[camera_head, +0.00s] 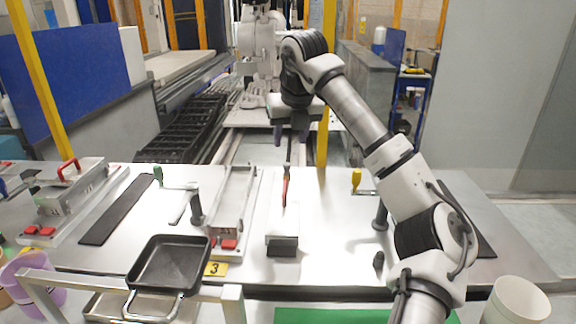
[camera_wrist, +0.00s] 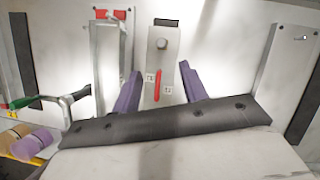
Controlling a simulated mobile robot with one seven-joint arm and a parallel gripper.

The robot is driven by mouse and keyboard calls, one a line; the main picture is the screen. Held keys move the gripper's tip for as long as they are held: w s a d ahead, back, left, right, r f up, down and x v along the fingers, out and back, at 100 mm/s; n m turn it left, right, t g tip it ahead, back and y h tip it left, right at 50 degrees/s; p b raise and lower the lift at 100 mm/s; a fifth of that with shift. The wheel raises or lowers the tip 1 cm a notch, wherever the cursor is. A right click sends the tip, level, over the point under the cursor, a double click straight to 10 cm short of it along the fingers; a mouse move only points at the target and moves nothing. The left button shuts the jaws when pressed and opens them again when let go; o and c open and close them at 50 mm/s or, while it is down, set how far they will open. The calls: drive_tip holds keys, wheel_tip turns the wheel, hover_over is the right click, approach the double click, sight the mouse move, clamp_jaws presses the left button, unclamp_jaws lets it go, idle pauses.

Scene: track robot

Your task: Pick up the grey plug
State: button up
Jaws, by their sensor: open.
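A small dark grey rounded piece (camera_head: 378,261), which looks like the grey plug, sits on the metal table near its front edge, right of the middle in the head view. My gripper (camera_head: 292,138) is well behind it and to its left, raised above the back of the table and pointing down. In the wrist view its two purplish fingers (camera_wrist: 160,88) stand apart with nothing held between them. A round grey knob (camera_wrist: 162,43) on a pale plate shows beyond the fingers; I cannot tell whether it is the same piece.
A black pan (camera_head: 168,266) is front left, a white cup (camera_head: 516,300) front right. A yellow-handled crank (camera_head: 357,180) stands near my arm.

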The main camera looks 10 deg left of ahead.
drive_tip(key=p, duration=0.1)
hover_over(287, 164)
drive_tip(key=s+d, duration=0.1)
drive_tip(key=s, duration=0.2)
drive_tip(key=f, duration=0.5)
drive_tip(key=shift+w+f, duration=0.15)
drive_tip(key=shift+w, duration=0.05)
drive_tip(key=shift+w+p+x, duration=0.2)
drive_tip(key=shift+p+x, duration=1.45)
drive_tip(key=shift+x, duration=0.95)
drive_tip(key=shift+d, duration=0.1)
drive_tip(key=shift+c, duration=0.4)
clamp_jaws()
